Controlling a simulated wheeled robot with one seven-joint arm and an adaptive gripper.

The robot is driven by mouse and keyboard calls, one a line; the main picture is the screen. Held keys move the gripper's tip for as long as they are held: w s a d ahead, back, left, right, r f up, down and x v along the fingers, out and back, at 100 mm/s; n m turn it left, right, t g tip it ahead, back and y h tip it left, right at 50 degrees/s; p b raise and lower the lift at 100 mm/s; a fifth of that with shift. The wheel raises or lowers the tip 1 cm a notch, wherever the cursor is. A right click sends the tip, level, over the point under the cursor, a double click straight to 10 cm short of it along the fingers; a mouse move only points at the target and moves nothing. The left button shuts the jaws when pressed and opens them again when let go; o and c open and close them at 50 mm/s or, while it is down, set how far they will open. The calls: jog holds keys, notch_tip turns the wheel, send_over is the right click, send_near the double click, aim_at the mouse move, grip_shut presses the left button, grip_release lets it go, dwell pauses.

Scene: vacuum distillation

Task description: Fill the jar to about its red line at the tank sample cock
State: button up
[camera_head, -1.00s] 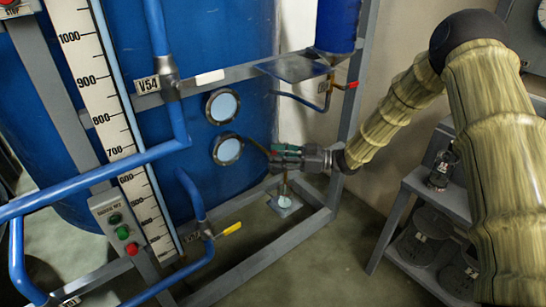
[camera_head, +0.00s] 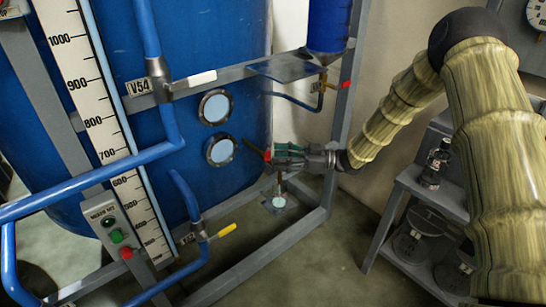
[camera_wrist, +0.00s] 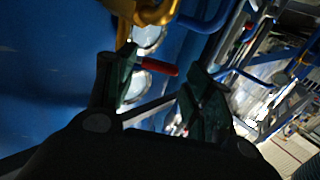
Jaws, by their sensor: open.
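The blue tank (camera_head: 235,60) fills the left and middle of the head view. My gripper (camera_head: 270,154) is beside its lower right side, with green fingers open. In the wrist view, a brass cock body (camera_wrist: 145,12) is at the top. A red lever (camera_wrist: 160,69) points into the gap between the fingers of my gripper (camera_wrist: 160,90); I cannot tell whether they touch it. Below the gripper in the head view, a small clear vessel, perhaps the jar (camera_head: 279,189), is above a small plate (camera_head: 268,207). It is partly hidden, and I see no red line or level.
A grey frame rail (camera_head: 240,260) runs below the gripper. A grey shelf (camera_head: 405,185) at right holds a glass bottle (camera_head: 436,165). A yellow-handled valve (camera_head: 225,230) is at lower left.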

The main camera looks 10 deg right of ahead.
jog(key=s+d, duration=0.1)
jog(key=d, duration=0.7)
jog(key=shift+s+d, duration=0.35)
dwell(6.8)
